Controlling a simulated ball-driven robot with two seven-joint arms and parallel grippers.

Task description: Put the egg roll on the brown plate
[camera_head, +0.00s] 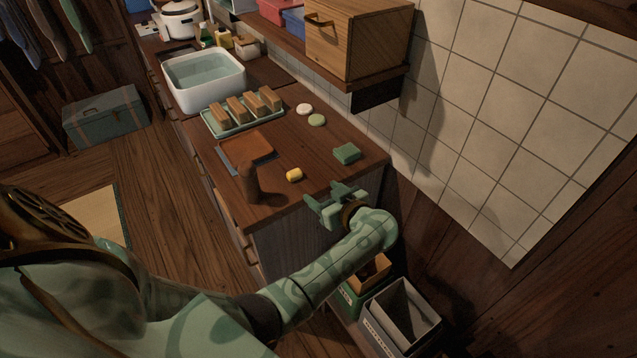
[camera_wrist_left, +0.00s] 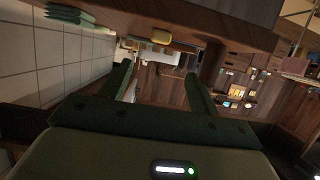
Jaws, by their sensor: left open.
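The yellow egg roll (camera_head: 294,175) lies on the wooden counter near its front end. It also shows in the left wrist view (camera_wrist_left: 162,36), beyond the fingertips. The square brown plate (camera_head: 262,139) lies flat on the counter, left of and behind the egg roll, on a dark mat. My left gripper (camera_head: 332,200) is open and empty at the counter's near end, to the right of and below the egg roll in the head view. Its two fingers (camera_wrist_left: 160,82) stand apart in the left wrist view. My right gripper is not in view.
A brown upright cylinder (camera_head: 250,186) stands at the counter edge beside the plate. A tray (camera_head: 210,124) of several brown blocks and a white water basin (camera_head: 224,100) stand farther back. Open bins (camera_head: 415,345) sit below my arm.

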